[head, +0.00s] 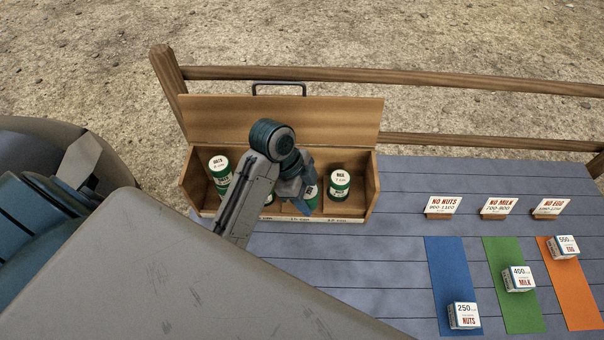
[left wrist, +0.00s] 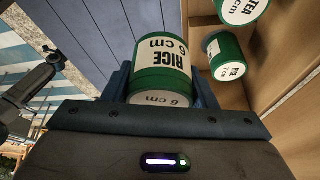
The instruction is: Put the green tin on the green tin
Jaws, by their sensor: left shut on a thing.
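My left gripper (head: 302,194) is shut on a green tin with a white label. In the left wrist view this tin (left wrist: 163,62) reads RICE, 6 cm, and sits between the two fingers. In the head view the gripper and arm hide most of it. Other green tins stand in the open wooden box (head: 362,212): one at the left (head: 221,178), one partly behind my arm (head: 252,186), and one in the right compartment (head: 339,187). The left wrist view shows two of these others, a tin marked TEA (left wrist: 240,10) and a smaller-looking tin (left wrist: 226,55). My right gripper is not in view.
A wooden rail runs behind the box. On the grey plank surface (head: 400,275) to the right are blue (head: 450,270), green (head: 507,262) and orange (head: 567,285) strips with small white boxes, and three signs behind them. Bare planks lie between box and strips.

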